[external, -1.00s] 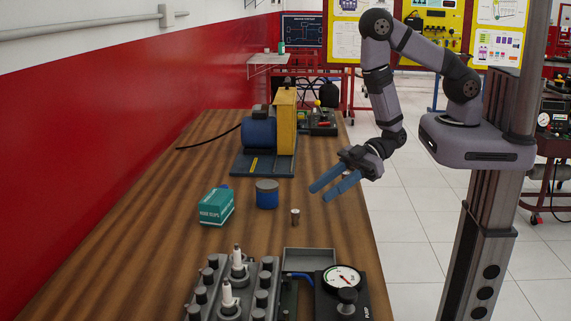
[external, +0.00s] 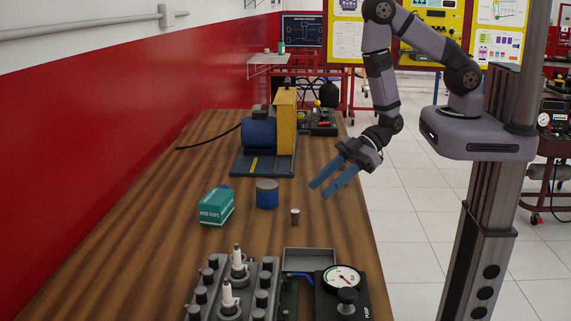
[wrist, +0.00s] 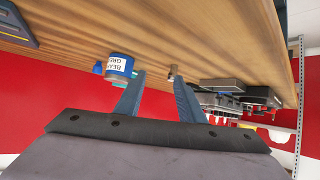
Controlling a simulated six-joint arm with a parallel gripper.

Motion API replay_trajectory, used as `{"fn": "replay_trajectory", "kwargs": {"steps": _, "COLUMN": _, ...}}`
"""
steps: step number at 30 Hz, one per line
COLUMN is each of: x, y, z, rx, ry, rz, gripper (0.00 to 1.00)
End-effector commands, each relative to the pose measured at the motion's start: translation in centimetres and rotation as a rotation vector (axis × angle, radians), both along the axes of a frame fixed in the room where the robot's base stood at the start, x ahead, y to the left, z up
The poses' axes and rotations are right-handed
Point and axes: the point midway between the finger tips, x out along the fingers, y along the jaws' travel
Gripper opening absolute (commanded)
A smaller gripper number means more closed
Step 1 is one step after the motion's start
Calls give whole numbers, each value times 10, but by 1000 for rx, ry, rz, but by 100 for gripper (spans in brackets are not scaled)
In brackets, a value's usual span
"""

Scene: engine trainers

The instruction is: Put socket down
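A small metal socket (external: 295,217) stands upright on the wooden table, right of a blue tin. It also shows in the wrist view (wrist: 172,72), ahead of the gap between my fingers. My gripper (external: 322,190) hangs beyond and to the right of the socket in the external view, above the table's right side. Its two blue fingers are apart with nothing between them. In the wrist view my gripper (wrist: 160,82) also shows spread and empty, apart from the socket.
The blue tin (external: 267,195) and a teal box (external: 216,206) stand left of the socket. An engine head with spark plugs (external: 232,290), a grey tray (external: 309,260) and a pump gauge (external: 342,285) are nearer. A blue motor unit (external: 259,134) stands farther back.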

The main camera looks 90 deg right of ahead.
Motion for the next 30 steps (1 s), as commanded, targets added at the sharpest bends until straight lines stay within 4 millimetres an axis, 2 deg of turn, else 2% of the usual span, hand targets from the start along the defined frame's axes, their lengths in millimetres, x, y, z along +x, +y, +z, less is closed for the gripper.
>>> {"fn": "replay_trajectory", "kwargs": {"steps": 1, "x": 6, "y": -9, "z": 4, "rx": -34, "ry": 24, "rz": -19, "gripper": 36}}
{"fn": "replay_trajectory", "kwargs": {"steps": 5, "x": 10, "y": -38, "z": 6, "rx": -133, "ry": 141, "rz": -90, "gripper": 36}}
{"fn": "replay_trajectory", "kwargs": {"steps": 11, "x": -6, "y": -86, "z": 21, "rx": -241, "ry": 349, "rz": -234, "gripper": 36}}
{"fn": "replay_trajectory", "kwargs": {"steps": 15, "x": -32, "y": -112, "z": 40, "rx": -280, "ry": 505, "rz": -341, "gripper": 36}}
{"fn": "replay_trajectory", "kwargs": {"steps": 19, "x": -66, "y": -128, "z": 62, "rx": -288, "ry": 655, "rz": -431, "gripper": 36}}
{"fn": "replay_trajectory", "kwargs": {"steps": 24, "x": -111, "y": -134, "z": 89, "rx": -277, "ry": 823, "rz": -512, "gripper": 36}}
{"fn": "replay_trajectory", "kwargs": {"steps": 30, "x": -145, "y": -132, "z": 109, "rx": -260, "ry": 945, "rz": -553, "gripper": 36}}
